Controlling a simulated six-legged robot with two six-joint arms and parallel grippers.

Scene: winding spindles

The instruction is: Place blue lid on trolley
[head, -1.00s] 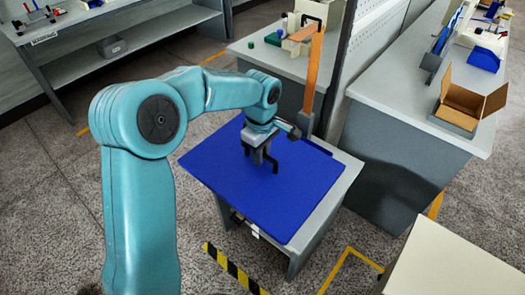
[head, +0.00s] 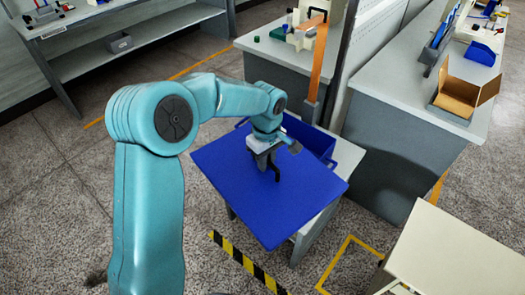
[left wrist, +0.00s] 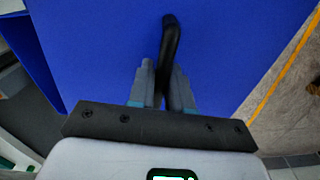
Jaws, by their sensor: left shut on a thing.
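The blue lid (head: 262,199) is a flat blue panel with a dark handle (left wrist: 169,45) on top. My left gripper (head: 268,172) is shut on that handle. The lid is held raised and slightly tilted, shifted toward the front left of a blue box (head: 312,138). The box stands on a grey-white stand (head: 346,158), and its far part and rim show behind the lid. The lid hides the rest of the box and much of the stand. The lid also fills most of the left wrist view (left wrist: 90,50). My right gripper is not in view.
A cream-topped trolley or table (head: 465,255) stands at the lower right. A grey bench with an open cardboard box (head: 462,95) is at the right. Yellow floor lines and a black-yellow strip (head: 247,262) mark the floor in front.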

